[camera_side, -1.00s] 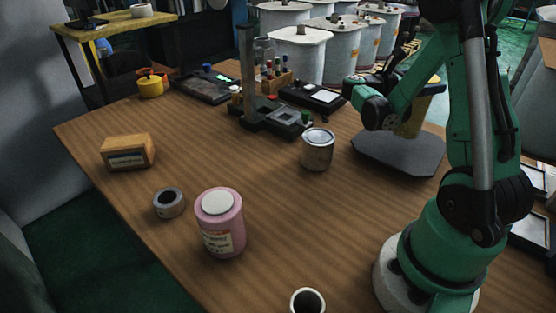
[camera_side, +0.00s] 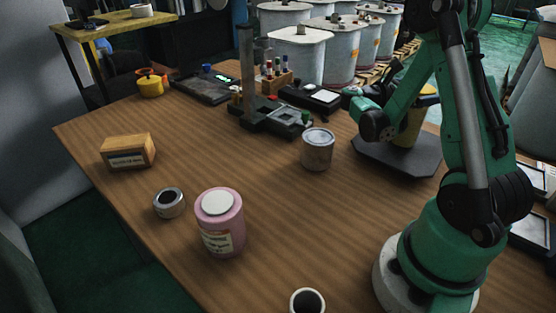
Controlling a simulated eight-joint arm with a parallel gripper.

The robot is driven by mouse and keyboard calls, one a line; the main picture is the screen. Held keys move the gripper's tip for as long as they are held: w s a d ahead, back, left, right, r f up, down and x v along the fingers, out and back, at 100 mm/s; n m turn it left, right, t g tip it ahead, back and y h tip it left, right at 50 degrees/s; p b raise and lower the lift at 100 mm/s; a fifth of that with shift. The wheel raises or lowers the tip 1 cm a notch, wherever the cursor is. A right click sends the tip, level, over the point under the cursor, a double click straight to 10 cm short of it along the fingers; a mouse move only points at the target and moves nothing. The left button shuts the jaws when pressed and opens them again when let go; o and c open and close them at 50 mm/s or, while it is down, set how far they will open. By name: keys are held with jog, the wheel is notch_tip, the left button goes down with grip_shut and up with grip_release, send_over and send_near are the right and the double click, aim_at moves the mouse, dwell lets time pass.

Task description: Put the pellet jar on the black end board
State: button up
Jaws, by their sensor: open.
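A yellowish jar with a yellow top (camera_side: 409,128), which looks like the pellet jar, stands upright on the dark board (camera_side: 385,160) at the right. My green arm hides much of it, so its contents and exact outline cannot be made out. The flat black end board lies on the table near my base. My gripper (camera_side: 372,118) is open, beside the jar's left side in the picture and above the board's back edge. Its fingertips are hard to make out against my wrist. I cannot tell whether it touches the jar.
A metal tin (camera_side: 318,150) stands left of the board. A pink jar with a white lid (camera_side: 220,222), a grey ring (camera_side: 168,203) and an orange box (camera_side: 127,152) stand further left. A black stand (camera_side: 248,85) is at the back.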

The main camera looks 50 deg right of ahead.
jog(key=v, duration=1.2)
jog(key=w+r+n+t+h, duration=0.7)
jog(key=w+r+n+t, duration=0.4)
jog(key=n+t, duration=0.35)
jog(key=w+a+r+n+t+y, duration=0.5)
jog(key=a+n+t+y, duration=0.25)
jog(key=n+t, duration=0.7)
jog(key=w+a+f+n+y, duration=0.1)
jog(key=a+f+n+y, duration=0.1)
jog(key=a+n+y, duration=1.15)
jog(key=s+f+n+g+y, duration=0.2)
jog(key=s+f+n+g, duration=0.4)
jog(key=n, duration=0.6)
jog(key=s+f+n+g+h, duration=0.1)
jog(key=s+f+n+g, duration=0.5)
jog(key=s+f, duration=0.1)
jog(key=shift+f, duration=0.7)
